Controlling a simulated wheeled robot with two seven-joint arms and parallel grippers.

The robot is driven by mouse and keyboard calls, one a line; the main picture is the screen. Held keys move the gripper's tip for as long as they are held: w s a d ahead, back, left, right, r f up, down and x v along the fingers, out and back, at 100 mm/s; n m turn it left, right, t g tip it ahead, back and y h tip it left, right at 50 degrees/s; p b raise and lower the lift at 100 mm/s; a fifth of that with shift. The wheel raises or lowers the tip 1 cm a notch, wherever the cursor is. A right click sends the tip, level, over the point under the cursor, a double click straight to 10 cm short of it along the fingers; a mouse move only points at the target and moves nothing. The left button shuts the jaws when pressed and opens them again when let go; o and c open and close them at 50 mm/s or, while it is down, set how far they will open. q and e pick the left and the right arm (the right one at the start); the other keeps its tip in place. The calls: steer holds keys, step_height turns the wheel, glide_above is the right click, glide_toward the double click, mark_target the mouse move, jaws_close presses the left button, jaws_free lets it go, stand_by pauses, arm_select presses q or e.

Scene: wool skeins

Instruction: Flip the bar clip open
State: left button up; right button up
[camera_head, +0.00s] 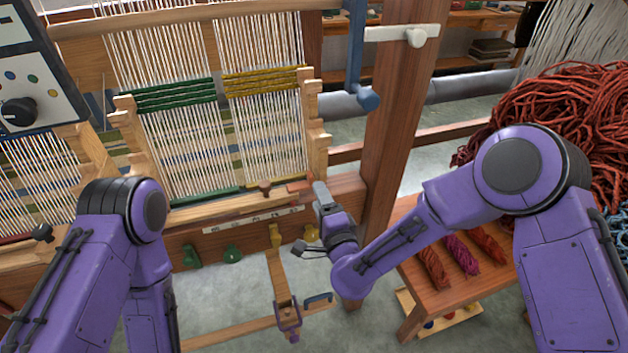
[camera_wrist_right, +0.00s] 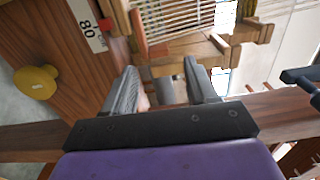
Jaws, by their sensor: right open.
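My right gripper (camera_head: 322,194) is open at the right end of the loom's front bar (camera_head: 235,208), and no object shows clamped in it. In the right wrist view its two grey fingers (camera_wrist_right: 157,88) stand apart, with a small grey part (camera_wrist_right: 168,91) seen between them. A reddish block (camera_head: 301,184) sits at the bar's right end, just left of the fingertips in the head view. I cannot tell for sure which of these small parts is the bar clip, or whether the fingers touch it. My left gripper is out of view.
The loom's thick wooden post (camera_head: 402,110) rises right of my gripper. A small wooden table (camera_head: 440,240) with yarn skeins stands at the right, with red wool behind.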

mark_target(300, 182)
steer(key=p+x, duration=0.1)
steer(key=x, duration=0.5)
steer(key=c, duration=0.8)
steer(key=shift+c, duration=0.2)
steer(key=n, duration=0.1)
steer(key=r+n, duration=0.1)
steer(key=n, duration=0.1)
steer(key=a+n+b, duration=0.1)
steer(key=shift+s+r+n, duration=0.2)
steer(key=shift+r+n, duration=0.1)
steer(key=shift+r, duration=0.05)
steer(key=shift+s+a+r+n+b, duration=0.1)
steer(key=shift+a+r+n, duration=0.2)
steer(key=shift+n, duration=0.6)
steer(key=shift+s+a+r+n+b, duration=0.15)
steer(key=shift+a+n, duration=0.25)
steer(key=shift+n, duration=0.5)
steer(key=shift+s+a+r+n+b, duration=0.1)
steer(key=shift+a+r+n, duration=0.2)
steer(key=shift+n, duration=0.6)
steer(key=o, duration=0.8)
steer(key=shift+o, duration=0.2)
